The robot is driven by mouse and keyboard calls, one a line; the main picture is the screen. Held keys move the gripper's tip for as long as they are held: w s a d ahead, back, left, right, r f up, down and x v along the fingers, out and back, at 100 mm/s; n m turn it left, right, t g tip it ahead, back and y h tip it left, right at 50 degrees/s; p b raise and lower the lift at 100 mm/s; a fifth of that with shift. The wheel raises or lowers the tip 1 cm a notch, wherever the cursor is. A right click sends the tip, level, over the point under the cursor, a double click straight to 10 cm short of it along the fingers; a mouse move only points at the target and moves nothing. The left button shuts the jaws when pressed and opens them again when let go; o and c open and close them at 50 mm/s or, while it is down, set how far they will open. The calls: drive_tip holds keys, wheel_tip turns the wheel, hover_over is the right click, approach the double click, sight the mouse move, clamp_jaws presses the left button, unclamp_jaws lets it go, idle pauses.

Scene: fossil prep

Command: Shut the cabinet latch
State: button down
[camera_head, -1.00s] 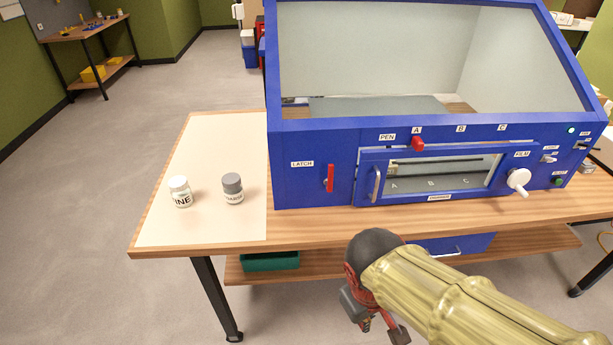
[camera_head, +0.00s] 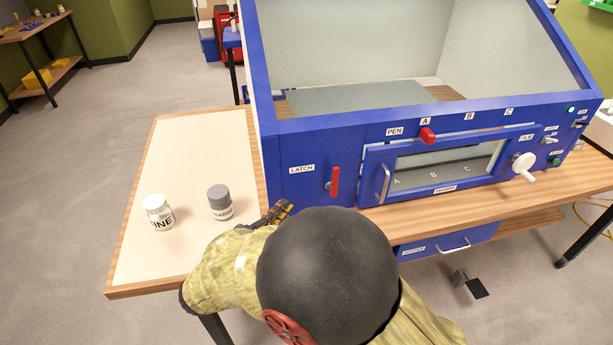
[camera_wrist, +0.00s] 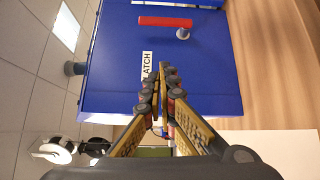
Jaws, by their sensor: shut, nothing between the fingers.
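The blue cabinet (camera_head: 300,138) stands on the wooden bench. Its red latch handle (camera_head: 335,182) hangs vertically beside the LATCH label (camera_head: 302,169), left of the small windowed door (camera_head: 374,158). In the wrist view, the latch (camera_wrist: 165,22) appears as a red bar near the top, with its grey pivot (camera_wrist: 183,33) beside it. My gripper (camera_head: 280,210) is shut and empty, left of and below the latch, apart from it. Its fingertips (camera_wrist: 168,72) point at the cabinet front near the label. My arm hides part of the bench's front edge.
Two jars stand on the pale mat (camera_head: 190,140): a white-capped one (camera_head: 158,212) and a grey-capped one (camera_head: 220,203), the latter close to my gripper.

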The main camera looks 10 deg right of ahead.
drive_tip(key=shift+s+d+r+m, duration=0.15)
drive_tip(key=shift+r+m, duration=0.25)
drive_tip(key=shift+m, duration=0.2)
drive_tip(key=shift+d, duration=0.15)
drive_tip(key=shift+s+d+r+b+x, duration=0.1)
drive_tip(key=shift+s+d+b+x, duration=0.35)
drive_tip(key=shift+x, duration=1.65)
drive_tip(key=shift+s+d+r+b+x, duration=0.1)
drive_tip(key=shift+s+d+b+x, duration=0.3)
drive_tip(key=shift+x, duration=1.7)
drive_tip(key=shift+s+d+r+b+x, duration=0.15)
drive_tip(key=shift+b+x, duration=0.45)
drive_tip(key=shift+x, duration=1.5)
drive_tip(key=shift+f, duration=0.1)
drive_tip(key=shift+d+m, duration=0.25)
drive_tip(key=shift+m, duration=0.05)
